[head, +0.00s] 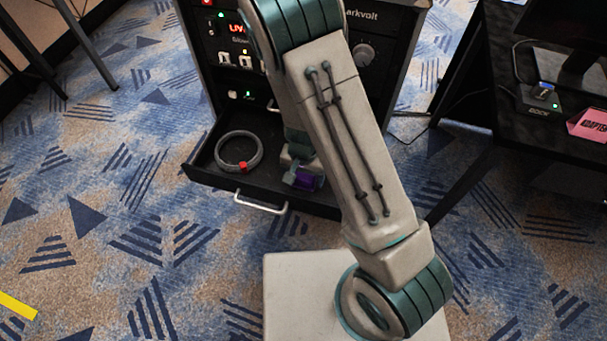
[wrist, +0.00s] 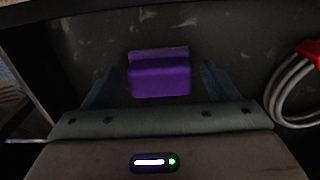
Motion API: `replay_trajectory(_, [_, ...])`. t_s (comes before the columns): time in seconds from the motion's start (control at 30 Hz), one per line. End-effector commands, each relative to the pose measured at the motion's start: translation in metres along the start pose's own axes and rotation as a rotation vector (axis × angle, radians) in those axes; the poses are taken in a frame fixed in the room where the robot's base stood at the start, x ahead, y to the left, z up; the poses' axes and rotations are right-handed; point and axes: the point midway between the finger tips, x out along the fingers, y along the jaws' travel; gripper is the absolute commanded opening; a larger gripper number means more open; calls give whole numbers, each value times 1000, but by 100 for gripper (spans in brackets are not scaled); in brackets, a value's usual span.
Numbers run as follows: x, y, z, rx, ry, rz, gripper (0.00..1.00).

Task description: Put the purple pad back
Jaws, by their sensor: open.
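The purple pad (wrist: 160,78) is a small block with rounded edges. In the wrist view it sits between the two fingers of my gripper (wrist: 160,85), with a gap on each side. In the head view the purple pad (head: 306,181) shows at the right part of an open black drawer (head: 225,182), partly hidden by my arm. My gripper is open and reaches down into the drawer around the pad. I cannot tell whether the pad rests on the drawer floor.
A coiled grey cable (head: 238,151) with a red end lies in the drawer's left part. The drawer belongs to a black rack cabinet (head: 222,85) with lit panels. A black desk (head: 470,85) at right holds a small dock device (head: 540,97) and a pink box (head: 590,124).

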Motion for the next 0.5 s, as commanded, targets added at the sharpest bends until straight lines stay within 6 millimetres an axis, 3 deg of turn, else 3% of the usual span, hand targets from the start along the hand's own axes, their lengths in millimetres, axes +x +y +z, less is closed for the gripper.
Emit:
replay_trajectory(0.17, [-14,0,0,-1,2,-1,81])
replay_trajectory(0.5, [-86,-1,-1,-1,3,-3,81])
